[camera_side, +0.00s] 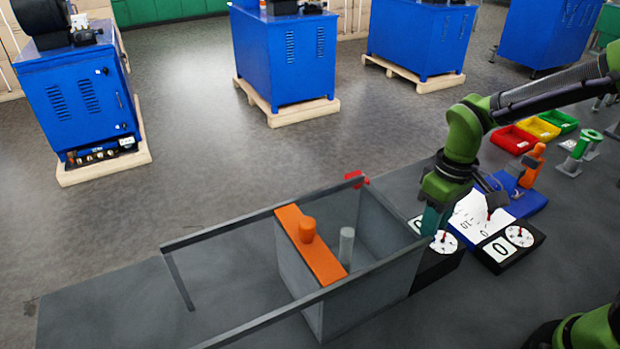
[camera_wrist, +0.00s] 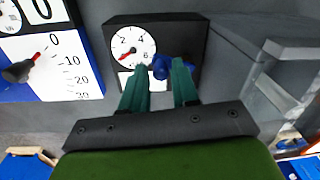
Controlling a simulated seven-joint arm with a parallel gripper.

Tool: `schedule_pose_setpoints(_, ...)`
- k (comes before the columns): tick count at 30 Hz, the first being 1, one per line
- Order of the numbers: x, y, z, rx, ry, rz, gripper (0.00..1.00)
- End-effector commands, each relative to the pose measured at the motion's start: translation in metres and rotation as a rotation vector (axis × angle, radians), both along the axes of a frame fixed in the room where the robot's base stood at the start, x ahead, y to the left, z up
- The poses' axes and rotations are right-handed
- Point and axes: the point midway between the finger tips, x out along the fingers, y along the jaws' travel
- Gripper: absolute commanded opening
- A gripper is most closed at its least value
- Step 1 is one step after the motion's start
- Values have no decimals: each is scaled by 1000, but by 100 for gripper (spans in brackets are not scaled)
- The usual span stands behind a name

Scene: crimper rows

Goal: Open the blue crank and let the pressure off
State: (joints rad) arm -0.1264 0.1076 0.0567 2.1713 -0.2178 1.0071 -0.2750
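The crank is hidden there behind my gripper.
A second black box (camera_side: 510,250) with a dial and a 0 label stands to the right. A white scale panel (camera_wrist: 62,62) has a red pointer near 0. A grey open bin (camera_side: 375,285) with an orange bar (camera_side: 310,246) stands left of my gripper.

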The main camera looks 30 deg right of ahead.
Motion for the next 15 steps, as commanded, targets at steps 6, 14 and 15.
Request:
schedule_pose_setpoints(6,1,-1,29,1,-7,0,29)
schedule_pose_setpoints(14,2,-4,93,1,-9,-1,29)
schedule_pose_setpoints(15,2,-5,103,0,-9,0,29)
